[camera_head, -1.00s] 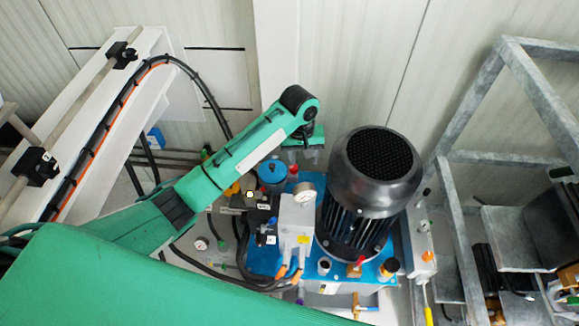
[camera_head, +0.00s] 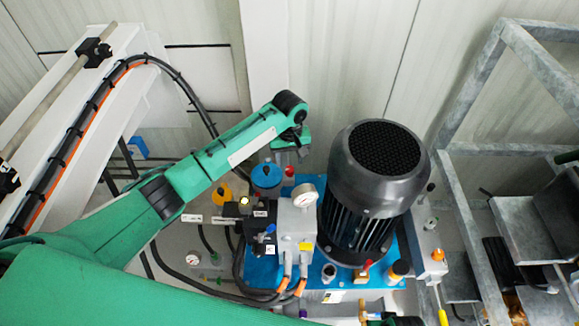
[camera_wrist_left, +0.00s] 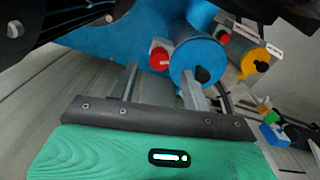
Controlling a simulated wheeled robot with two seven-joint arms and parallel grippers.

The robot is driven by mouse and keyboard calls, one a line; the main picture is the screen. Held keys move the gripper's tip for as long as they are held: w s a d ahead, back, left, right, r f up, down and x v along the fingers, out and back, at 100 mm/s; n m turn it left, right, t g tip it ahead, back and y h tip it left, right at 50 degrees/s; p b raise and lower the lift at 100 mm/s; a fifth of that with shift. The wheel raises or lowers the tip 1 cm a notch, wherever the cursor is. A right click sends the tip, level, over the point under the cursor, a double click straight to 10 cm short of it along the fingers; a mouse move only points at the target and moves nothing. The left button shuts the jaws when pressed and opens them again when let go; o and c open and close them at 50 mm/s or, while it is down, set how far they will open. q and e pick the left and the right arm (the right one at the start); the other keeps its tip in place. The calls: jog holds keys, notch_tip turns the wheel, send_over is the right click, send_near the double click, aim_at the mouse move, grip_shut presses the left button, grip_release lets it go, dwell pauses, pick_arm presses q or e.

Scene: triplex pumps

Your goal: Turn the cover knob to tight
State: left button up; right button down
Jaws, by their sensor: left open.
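No part is labelled as the cover knob, so I cannot tell which one it is. In the left wrist view, a red round cap (camera_wrist_left: 159,58) with a pale mark lies ahead, between the lines of my two fingers. The blue cover also shows in the head view (camera_head: 266,177). My left gripper (camera_wrist_left: 158,72) is open and empty; in the head view it (camera_head: 291,156) hangs just behind and right of the blue cover. Contact cannot be told.
A large black motor (camera_head: 378,180) stands close to the right of my left gripper. A grey metal frame (camera_head: 470,215) stands at the right.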

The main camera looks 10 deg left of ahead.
aim_at(290, 169)
pick_arm(q)
notch_tip(290, 169, down, 3)
jog(key=shift+f, duration=0.45)
pick_arm(e)
jog(key=shift+w+r, duration=0.2)
jog(key=shift+r, duration=0.5)
pick_arm(q)
jog(key=c, duration=1)
pick_arm(e)
jog(key=shift+s+f, duration=0.2)
jog(key=shift+s, duration=0.1)
pick_arm(q)
jog(key=shift+r, duration=0.1)
